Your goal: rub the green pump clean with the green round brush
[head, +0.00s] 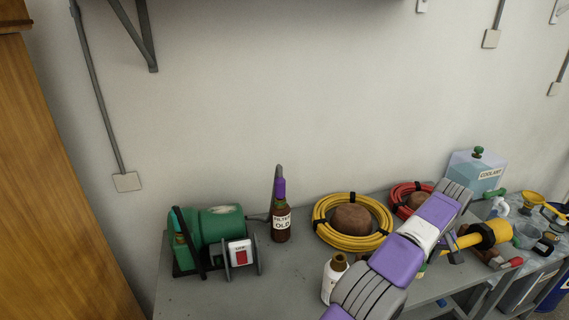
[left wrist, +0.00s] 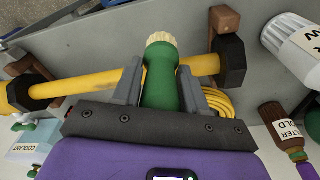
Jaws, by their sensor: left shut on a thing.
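The green pump (head: 208,226) stands at the left end of the grey bench in the head view, with a pale patch on its upper side. A switch box (head: 239,253) with a red switch is at its front. My left gripper (left wrist: 162,88) is shut on the green round brush (left wrist: 160,78), whose cream bristles point away from the palm. In the head view my left gripper (head: 452,252) is at the bench's right part, far right of the pump, beside a yellow bar; its fingers and the brush are largely hidden there. My right gripper is not in view.
A brown bottle (head: 281,222) stands just right of the pump. The yellow bar (left wrist: 75,86) with black ends is close to the brush. A coolant jug (head: 476,173) stands behind.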

